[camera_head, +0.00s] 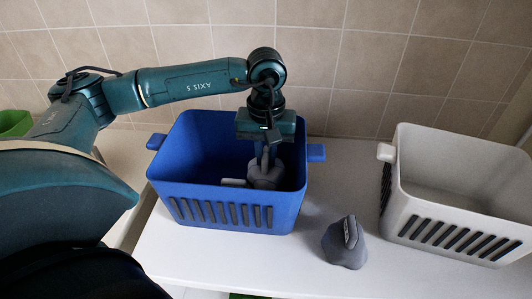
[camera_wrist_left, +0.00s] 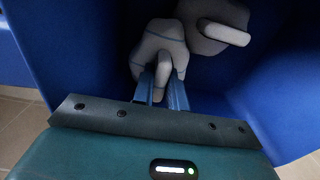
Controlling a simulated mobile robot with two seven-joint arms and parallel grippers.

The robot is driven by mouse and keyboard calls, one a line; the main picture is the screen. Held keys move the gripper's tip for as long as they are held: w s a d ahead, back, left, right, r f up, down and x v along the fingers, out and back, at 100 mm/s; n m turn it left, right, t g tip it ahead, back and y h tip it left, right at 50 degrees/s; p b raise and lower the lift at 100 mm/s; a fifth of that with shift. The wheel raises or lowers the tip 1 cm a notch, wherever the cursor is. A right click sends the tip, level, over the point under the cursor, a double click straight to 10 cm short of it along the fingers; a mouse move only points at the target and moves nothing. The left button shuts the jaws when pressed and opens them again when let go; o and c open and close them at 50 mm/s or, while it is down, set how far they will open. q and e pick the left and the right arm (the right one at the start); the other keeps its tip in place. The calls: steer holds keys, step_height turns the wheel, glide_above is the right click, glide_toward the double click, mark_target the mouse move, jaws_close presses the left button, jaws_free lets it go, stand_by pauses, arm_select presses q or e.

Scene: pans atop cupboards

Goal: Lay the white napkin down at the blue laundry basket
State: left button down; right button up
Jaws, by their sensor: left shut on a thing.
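The blue laundry basket (camera_head: 232,212) stands on the white surface against the tiled wall. My left gripper (camera_head: 266,154) reaches down into it from above, fingers pointing down. It is shut on the napkin (camera_head: 265,174), a crumpled pale grey-white cloth inside the basket. In the left wrist view the napkin (camera_wrist_left: 158,48) is pinched between the blue fingers (camera_wrist_left: 162,92). A second grey bundle (camera_wrist_left: 212,25) with a pale strip lies beside it in the basket. Whether the napkin touches the basket floor, I cannot tell. My right gripper is not in view.
A light grey basket (camera_head: 455,190) with slotted sides stands at the right. A darker grey bundle (camera_head: 345,245) lies on the white surface (camera_head: 325,190) between the baskets. A green container (camera_head: 14,122) shows at the far left. The basket walls surround my left gripper closely.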

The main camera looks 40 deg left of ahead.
arm_select(q)
steer(key=shift+f, duration=0.25)
steer(key=c, duration=1.6)
jaws_free()
steer(key=shift+o, duration=0.5)
steer(key=shift+r, duration=0.1)
steer(key=shift+o, duration=0.5)
steer(key=shift+r+p, duration=0.45)
steer(key=shift+w+r, duration=0.1)
steer(key=shift+r, duration=0.25)
step_height(320, 180, up, 4)
steer(key=shift+f+b, duration=0.15)
steer(key=shift+b, duration=0.3)
step_height(320, 180, up, 8)
steer(key=shift+f+b, duration=0.2)
steer(key=shift+b, duration=0.15)
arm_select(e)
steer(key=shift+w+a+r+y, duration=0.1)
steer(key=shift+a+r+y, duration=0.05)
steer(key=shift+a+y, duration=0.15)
